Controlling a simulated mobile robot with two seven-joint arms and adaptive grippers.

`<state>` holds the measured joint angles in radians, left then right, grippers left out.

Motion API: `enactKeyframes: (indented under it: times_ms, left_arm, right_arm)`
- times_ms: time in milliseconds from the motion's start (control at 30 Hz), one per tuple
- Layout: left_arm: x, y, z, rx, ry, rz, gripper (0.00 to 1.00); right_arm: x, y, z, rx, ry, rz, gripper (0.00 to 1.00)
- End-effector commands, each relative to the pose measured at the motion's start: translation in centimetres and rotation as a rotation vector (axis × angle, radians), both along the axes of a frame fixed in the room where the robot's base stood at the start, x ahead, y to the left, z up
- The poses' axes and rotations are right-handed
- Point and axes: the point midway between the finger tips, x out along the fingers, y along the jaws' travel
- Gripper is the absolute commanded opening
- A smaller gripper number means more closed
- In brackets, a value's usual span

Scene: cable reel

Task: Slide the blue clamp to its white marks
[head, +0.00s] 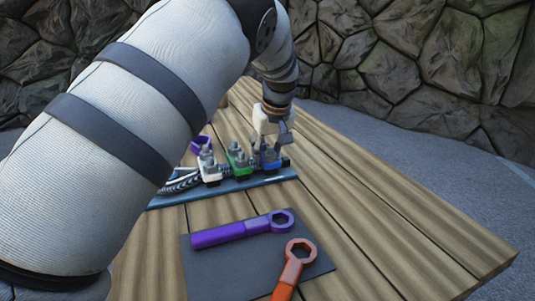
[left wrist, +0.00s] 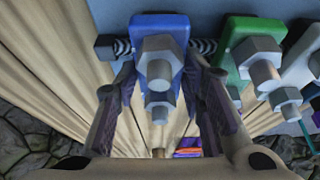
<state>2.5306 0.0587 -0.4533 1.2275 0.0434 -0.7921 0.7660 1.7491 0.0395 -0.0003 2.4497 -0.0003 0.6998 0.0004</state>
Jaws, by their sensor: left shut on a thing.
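The blue clamp (head: 270,160) stands at the right end of a row of clamps on a blue-grey base strip (head: 232,186). In the left wrist view the blue clamp (left wrist: 143,28) carries grey hex nuts and bolts, and a dark threaded rod shows on both sides of it. My left gripper (head: 273,134) comes down over it from above. Its two fingers (left wrist: 160,85) lie along the clamp's two sides, shut on it. I cannot make out the white marks in either view. My right gripper is not in view.
The green clamp (head: 238,158) is close beside the blue one, then a white clamp (head: 209,169). A purple ring-shaped part (head: 201,144) lies behind. A purple wrench (head: 235,230) and an orange wrench (head: 291,270) lie on a dark mat (head: 210,275). The table's right side is clear.

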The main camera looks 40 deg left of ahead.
Motion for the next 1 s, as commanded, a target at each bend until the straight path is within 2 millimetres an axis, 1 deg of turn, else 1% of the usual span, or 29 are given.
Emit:
enactKeyframes:
  times_ms: [33,167,200,267,300,767,867,967,1000]
  left_arm:
    - [-0.6,0.2,-0.3,-0.001,0.019,0.006,0.0]
    - [-0.6,0.2,-0.3,-0.002,0.02,0.006,0.0]
    - [-0.6,0.2,-0.3,-0.002,0.021,0.006,0.39]
    - [-0.6,0.2,-0.3,-0.002,0.021,0.006,0.52]
    - [-0.6,0.2,-0.3,-0.001,0.02,0.006,0.57]
    - [-0.4,0.1,0.0,0.0,0.011,0.003,0.57]
    - [-0.5,-0.4,1.2,0.0,0.009,0.001,0.57]
    - [-1.0,-1.2,3.6,0.0,0.007,0.002,0.57]
    - [-1.1,-1.7,4.7,0.001,0.006,0.001,0.57]
  right_arm:
    - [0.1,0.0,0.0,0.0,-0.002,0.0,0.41]
    - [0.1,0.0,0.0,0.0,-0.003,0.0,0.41]
    - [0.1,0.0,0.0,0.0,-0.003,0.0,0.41]
    - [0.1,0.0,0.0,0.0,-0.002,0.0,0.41]
    - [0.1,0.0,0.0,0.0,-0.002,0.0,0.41]
    - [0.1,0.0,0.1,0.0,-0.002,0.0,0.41]
    - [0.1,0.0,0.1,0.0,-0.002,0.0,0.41]
    - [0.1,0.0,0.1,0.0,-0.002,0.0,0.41]
    - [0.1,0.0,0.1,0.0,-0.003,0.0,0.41]
